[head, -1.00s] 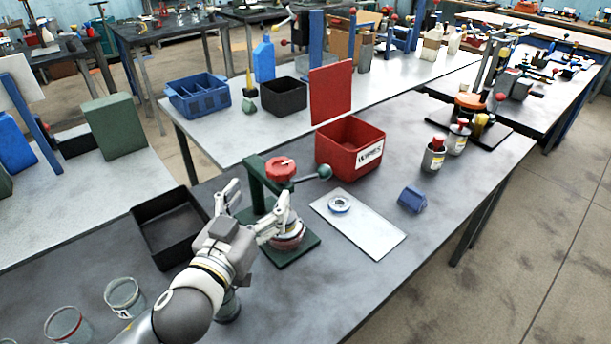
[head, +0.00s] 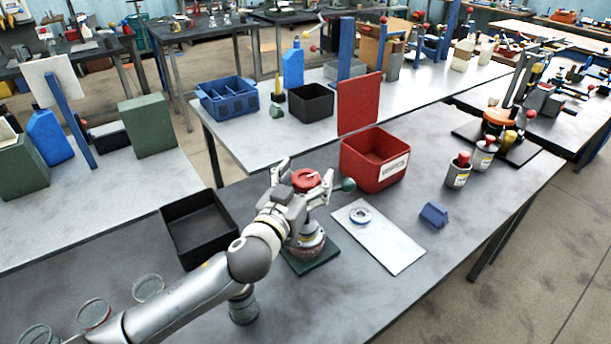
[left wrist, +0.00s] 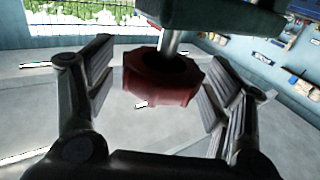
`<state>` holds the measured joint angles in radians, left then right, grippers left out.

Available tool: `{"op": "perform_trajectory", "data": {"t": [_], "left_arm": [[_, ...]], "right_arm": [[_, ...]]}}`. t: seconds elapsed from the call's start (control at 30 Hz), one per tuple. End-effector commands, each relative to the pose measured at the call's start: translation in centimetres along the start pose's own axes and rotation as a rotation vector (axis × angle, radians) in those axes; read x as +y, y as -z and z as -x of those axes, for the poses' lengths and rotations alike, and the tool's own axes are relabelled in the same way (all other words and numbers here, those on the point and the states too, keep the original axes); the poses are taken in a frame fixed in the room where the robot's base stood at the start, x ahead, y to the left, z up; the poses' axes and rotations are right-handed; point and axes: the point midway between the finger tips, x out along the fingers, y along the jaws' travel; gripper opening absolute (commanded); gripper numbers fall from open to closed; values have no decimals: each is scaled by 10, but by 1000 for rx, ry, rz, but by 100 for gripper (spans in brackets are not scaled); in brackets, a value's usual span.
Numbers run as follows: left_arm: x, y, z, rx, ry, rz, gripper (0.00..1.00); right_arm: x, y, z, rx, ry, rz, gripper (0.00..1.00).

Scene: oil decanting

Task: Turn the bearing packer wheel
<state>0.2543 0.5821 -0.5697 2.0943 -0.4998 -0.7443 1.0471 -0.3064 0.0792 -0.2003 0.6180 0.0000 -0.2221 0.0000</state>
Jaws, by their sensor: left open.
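The red packer wheel (head: 306,180) sits on top of the green bearing packer, whose base plate (head: 318,258) rests on the dark table. My left gripper (head: 304,174) is at the wheel, open, with one finger to each side of it. In the left wrist view the red wheel (left wrist: 165,80) hangs from a metal shaft between the two spread fingers of the left gripper (left wrist: 155,88). Gaps show between the fingers and the rim. My arm and gripper hide much of the packer's post in the head view. My right gripper is not in view.
A red wipes bin (head: 374,165) with its lid up stands just behind right. A black tray (head: 228,208) lies to the left. A white sheet (head: 392,250) with a bearing (head: 360,215) and a blue block (head: 434,214) lie to the right. Glass jars (head: 149,288) stand front left.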

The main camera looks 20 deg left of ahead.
Motion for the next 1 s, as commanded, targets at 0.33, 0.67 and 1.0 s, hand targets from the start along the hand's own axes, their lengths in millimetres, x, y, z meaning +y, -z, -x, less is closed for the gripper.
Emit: {"op": "perform_trajectory", "data": {"t": [0.33,0.67,1.0], "left_arm": [[0,0,0,-1,0,0,56],[0,0,0,-1,-1,-1,30],[0,-1,0,-2,-10,-1,30]], "right_arm": [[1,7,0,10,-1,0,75],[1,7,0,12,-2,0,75],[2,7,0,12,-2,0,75]]}}
